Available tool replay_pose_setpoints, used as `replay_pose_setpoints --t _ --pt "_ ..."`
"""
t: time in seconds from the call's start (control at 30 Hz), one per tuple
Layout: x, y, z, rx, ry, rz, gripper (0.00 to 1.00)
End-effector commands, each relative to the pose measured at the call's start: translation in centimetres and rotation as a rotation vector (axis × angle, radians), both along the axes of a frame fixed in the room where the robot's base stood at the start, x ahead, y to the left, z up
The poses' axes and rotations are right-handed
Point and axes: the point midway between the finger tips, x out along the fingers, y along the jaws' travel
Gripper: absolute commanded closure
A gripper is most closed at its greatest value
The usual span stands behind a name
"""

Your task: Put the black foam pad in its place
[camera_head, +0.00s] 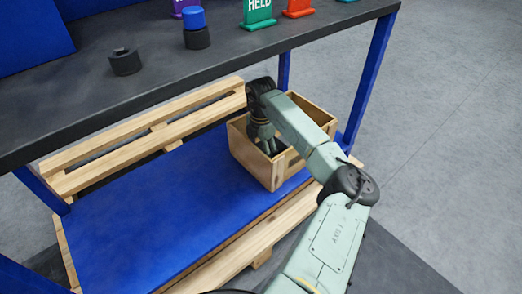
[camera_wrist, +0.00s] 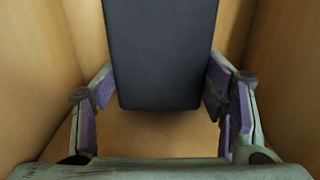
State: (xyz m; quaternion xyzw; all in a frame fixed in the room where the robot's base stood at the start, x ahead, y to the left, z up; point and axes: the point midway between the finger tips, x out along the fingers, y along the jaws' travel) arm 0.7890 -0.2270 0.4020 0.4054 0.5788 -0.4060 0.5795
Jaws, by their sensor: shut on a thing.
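The black foam pad (camera_wrist: 160,45) is a dark flat block in the wrist view, between the two purple-lined fingers of my gripper (camera_wrist: 160,88). The fingers are shut on its sides near its lower end; its upper end runs out of the picture. In the head view my gripper (camera_head: 266,138) points down into an open wooden box (camera_head: 251,164). Wooden walls and a wooden floor surround the pad in the wrist view. I cannot tell whether the pad touches the floor.
The box stands on a blue sheet (camera_head: 140,225) over a wooden pallet under a dark workbench (camera_head: 150,75). A blue bench leg (camera_head: 372,75) stands right of my arm.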

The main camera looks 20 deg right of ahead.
Motion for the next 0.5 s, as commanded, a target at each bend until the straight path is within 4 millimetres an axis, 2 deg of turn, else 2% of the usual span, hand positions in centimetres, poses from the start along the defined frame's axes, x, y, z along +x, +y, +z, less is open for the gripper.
replay_pose_setpoints --t 0.5 --pt "0.0 0.0 -1.2 0.000 0.000 0.000 0.61"
